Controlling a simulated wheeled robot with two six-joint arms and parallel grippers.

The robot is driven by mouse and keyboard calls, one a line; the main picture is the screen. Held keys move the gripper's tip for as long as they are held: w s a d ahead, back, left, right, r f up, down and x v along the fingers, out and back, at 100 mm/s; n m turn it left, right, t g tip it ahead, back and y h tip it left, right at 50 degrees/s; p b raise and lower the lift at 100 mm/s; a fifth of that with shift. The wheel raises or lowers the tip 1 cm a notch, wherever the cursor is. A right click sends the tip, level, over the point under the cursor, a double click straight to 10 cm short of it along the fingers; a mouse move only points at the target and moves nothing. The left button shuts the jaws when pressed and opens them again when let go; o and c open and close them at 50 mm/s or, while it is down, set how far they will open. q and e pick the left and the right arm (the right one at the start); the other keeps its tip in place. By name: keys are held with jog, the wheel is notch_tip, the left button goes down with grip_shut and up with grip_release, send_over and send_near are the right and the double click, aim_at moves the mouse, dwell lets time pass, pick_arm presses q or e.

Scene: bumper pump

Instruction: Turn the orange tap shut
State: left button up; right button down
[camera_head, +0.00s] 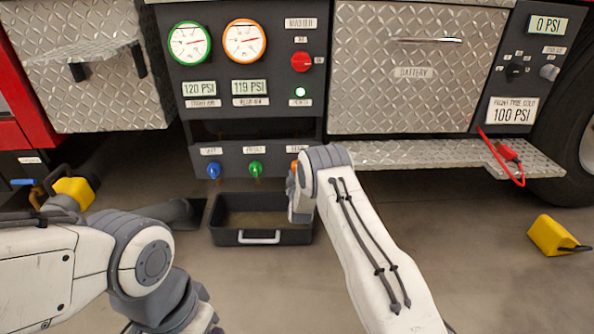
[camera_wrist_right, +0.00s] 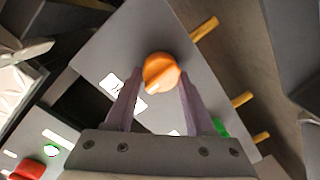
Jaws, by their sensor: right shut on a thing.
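The orange tap (camera_wrist_right: 161,72) is the right one of three taps on the dark panel. In the head view only a sliver of the orange tap (camera_head: 294,166) shows beside my right wrist. My right gripper (camera_wrist_right: 160,80) has one finger on each side of the tap knob and is shut on it. A pale mark shows on the knob's face. In the head view my right arm hides most of the tap and the fingers. My left arm is at the lower left, and its fingers are out of the picture.
The blue tap (camera_head: 213,170) and green tap (camera_head: 256,168) sit left of the orange one. An open black tray (camera_head: 262,237) lies below. Above are two gauges, a red knob (camera_head: 302,61) and a lit green lamp (camera_head: 300,92). Yellow chocks (camera_head: 555,236) stand on the floor.

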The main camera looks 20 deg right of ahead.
jog(key=shift+f, duration=0.15)
jog(key=shift+c, duration=1.3)
grip_release()
jog(key=p+v, duration=0.5)
jog(key=v, duration=0.5)
jog(key=shift+s+p, duration=0.25)
jog(key=shift+p, duration=0.1)
